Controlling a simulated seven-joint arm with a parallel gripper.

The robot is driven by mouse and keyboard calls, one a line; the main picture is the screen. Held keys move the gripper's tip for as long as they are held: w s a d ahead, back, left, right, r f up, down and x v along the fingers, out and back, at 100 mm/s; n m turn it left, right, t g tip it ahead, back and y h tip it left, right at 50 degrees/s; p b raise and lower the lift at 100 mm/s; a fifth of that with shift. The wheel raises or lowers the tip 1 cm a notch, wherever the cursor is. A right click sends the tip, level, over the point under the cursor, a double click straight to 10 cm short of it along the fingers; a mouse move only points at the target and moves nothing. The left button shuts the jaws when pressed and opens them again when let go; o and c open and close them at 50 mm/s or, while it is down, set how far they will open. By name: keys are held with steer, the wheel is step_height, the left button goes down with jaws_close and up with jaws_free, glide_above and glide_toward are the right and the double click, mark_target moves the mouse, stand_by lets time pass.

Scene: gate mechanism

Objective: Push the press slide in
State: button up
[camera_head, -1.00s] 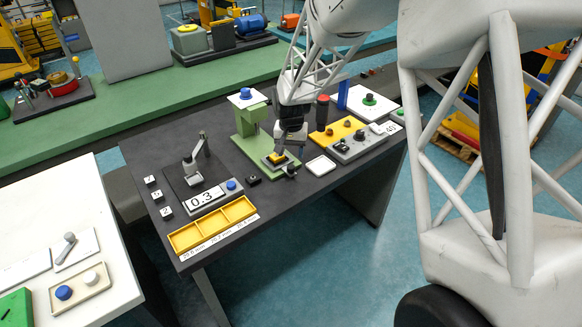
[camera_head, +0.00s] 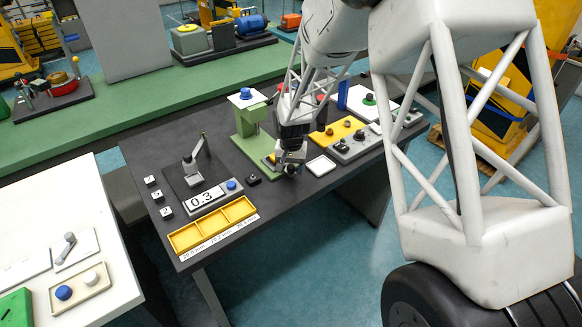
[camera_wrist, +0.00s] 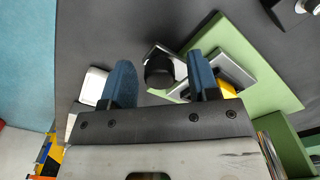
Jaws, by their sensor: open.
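The green press (camera_head: 247,125) stands at the back of the dark table, with a white top and a blue knob. Its green base plate (camera_wrist: 262,75) shows in the wrist view. The press slide (camera_wrist: 232,70), a light grey piece with a yellow part (camera_wrist: 226,89), lies at that base. A round black knob (camera_wrist: 159,70) on a small grey plate is at its outer end. My gripper (camera_wrist: 158,62) is open, its blue fingers on either side of the knob in the picture; contact cannot be told. In the head view my gripper (camera_head: 291,163) hides most of the slide.
A white square tray (camera_head: 321,165) lies just right of my gripper. A small black button (camera_head: 253,180) is to its left. A control box (camera_head: 358,147) is at right.

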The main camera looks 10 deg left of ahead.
jaws_close()
steer(key=w+a, duration=0.6)
steer(key=shift+w, duration=0.1)
stand_by(0.3)
jaws_free()
steer(key=shift+r, duration=0.1)
steer(key=shift+r, duration=3.85)
steer(key=shift+c, duration=0.3)
